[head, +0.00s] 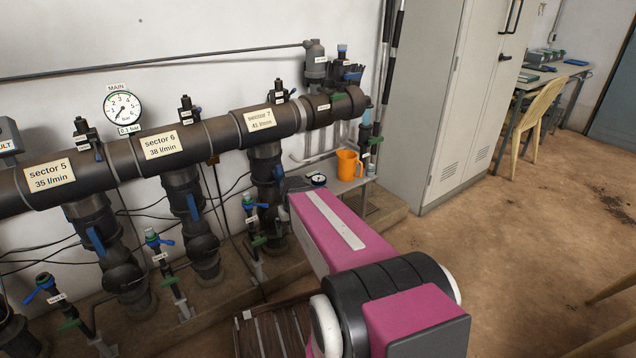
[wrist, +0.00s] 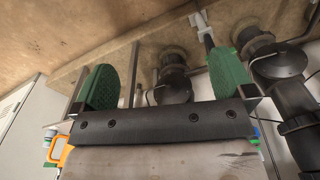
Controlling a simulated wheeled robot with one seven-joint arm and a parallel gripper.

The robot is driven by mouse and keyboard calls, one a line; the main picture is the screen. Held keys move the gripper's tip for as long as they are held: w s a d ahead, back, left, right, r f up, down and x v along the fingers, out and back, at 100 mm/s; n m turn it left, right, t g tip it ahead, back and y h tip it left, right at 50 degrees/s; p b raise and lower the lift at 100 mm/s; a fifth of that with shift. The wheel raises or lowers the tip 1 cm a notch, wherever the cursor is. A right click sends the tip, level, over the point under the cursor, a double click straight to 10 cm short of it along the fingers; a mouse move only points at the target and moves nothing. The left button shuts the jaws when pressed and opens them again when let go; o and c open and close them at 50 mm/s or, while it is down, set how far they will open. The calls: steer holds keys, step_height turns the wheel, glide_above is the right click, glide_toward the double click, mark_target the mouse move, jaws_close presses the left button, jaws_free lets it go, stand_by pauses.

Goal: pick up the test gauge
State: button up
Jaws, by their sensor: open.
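A small round gauge with a dark rim (head: 318,180), which looks like the test gauge, lies on the low shelf beside the wall. It is left of an orange jug (head: 347,164) and just beyond the far end of my pink arm, which may hide part of it. I cannot make out the gauge in the wrist view. My gripper (wrist: 166,75) is open, with its two green fingers wide apart and nothing held between them. The orange jug shows at the wrist view's lower left (wrist: 60,150).
A thick manifold pipe (head: 222,128) runs along the wall, with black drop pipes and blue-handled valves below. A dial marked MAIN (head: 122,108) hangs above it. A grey cabinet (head: 465,100) stands right of the shelf. The floor at right (head: 510,240) is mostly clear.

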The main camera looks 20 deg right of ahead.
steer(key=w+d+r+n+t, duration=0.1)
steer(key=w+d+r, duration=0.1)
steer(key=w+d, duration=0.4)
steer(key=w+d+r+t, duration=0.1)
steer(key=w+d+r, duration=0.15)
steer(key=w, duration=0.55)
steer(key=n+t, duration=0.2)
glide_toward(318, 177)
steer(key=shift+w+d+r+y, duration=0.15)
steer(key=shift+d+y, duration=0.25)
steer(key=shift+d, duration=0.25)
steer(key=shift+w+d, duration=0.1)
steer(key=x, duration=0.5)
steer(key=shift+f, duration=0.25)
steer(key=shift+s+a+x, duration=0.1)
steer(key=shift+a+x, duration=0.05)
steer(key=shift+x, duration=0.75)
steer(key=shift+s+a+x, duration=0.1)
steer(key=shift+x, duration=0.8)
steer(key=shift+s+a+x, duration=0.1)
steer(key=shift+a+x, duration=0.05)
steer(key=shift+x, duration=0.7)
steer(key=c, duration=1)
